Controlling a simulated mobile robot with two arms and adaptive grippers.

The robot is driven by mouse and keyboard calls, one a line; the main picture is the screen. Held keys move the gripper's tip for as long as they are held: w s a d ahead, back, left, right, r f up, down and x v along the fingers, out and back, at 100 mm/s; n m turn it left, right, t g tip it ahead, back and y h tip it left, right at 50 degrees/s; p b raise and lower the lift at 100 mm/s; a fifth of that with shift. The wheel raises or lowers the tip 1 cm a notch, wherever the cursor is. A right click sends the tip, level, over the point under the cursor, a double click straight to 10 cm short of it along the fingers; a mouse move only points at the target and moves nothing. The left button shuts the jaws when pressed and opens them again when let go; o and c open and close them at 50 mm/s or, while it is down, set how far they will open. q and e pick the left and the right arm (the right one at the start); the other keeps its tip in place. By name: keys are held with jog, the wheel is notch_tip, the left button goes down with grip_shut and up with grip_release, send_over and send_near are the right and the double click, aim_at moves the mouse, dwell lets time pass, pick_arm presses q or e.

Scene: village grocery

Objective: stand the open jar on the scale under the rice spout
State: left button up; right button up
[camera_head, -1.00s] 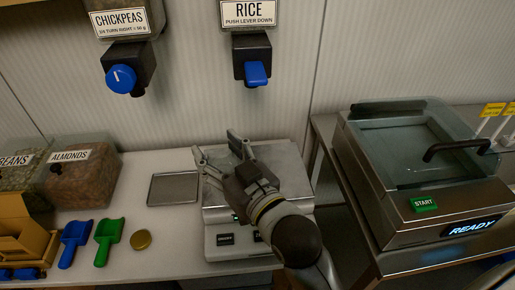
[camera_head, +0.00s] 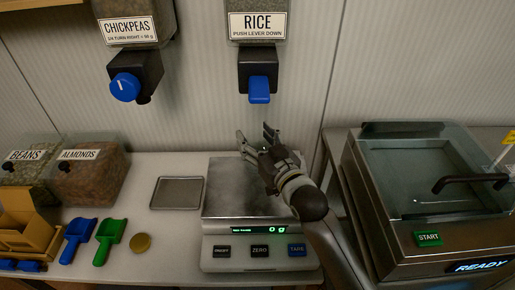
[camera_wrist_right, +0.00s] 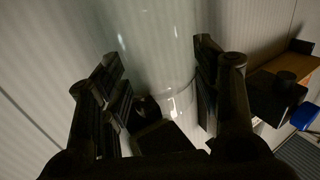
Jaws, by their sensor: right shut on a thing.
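The jar is clear glass and shows in the right wrist view (camera_wrist_right: 155,50) between my right gripper's fingers (camera_wrist_right: 160,90), which are shut on it. In the head view the jar is too transparent to make out. There my right gripper (camera_head: 256,142) is above the back right part of the scale (camera_head: 225,192), below the rice spout (camera_head: 258,75) with its blue lever (camera_head: 260,92). The scale's steel plate looks bare and its display (camera_head: 262,229) reads 0 g. My left gripper is not in view.
A gold lid (camera_head: 140,243), a green scoop (camera_head: 109,238), a blue scoop (camera_head: 78,238) and a grey tray (camera_head: 178,193) lie left of the scale. The chickpeas dispenser (camera_head: 135,75) hangs left of the rice. A machine with a START button (camera_head: 429,238) stands right.

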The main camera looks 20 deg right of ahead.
jog(key=shift+w+d+f, duration=0.25)
jog(key=shift+w+f, duration=0.15)
jog(key=shift+f, duration=0.15)
jog(key=shift+w+f, duration=0.1)
jog(key=shift+f, duration=1.55)
jog(key=shift+f, duration=0.1)
jog(key=o, duration=1.2)
jog(key=shift+f, duration=0.1)
jog(key=shift+c, duration=0.2)
jog(key=s, duration=0.3)
jog(key=s+d, duration=0.1)
jog(key=s, duration=0.3)
jog(key=s+d+b, duration=0.1)
jog(key=s, duration=0.2)
jog(key=shift+s, duration=0.15)
jog(key=shift+s+d, duration=0.2)
jog(key=shift+s, duration=0.55)
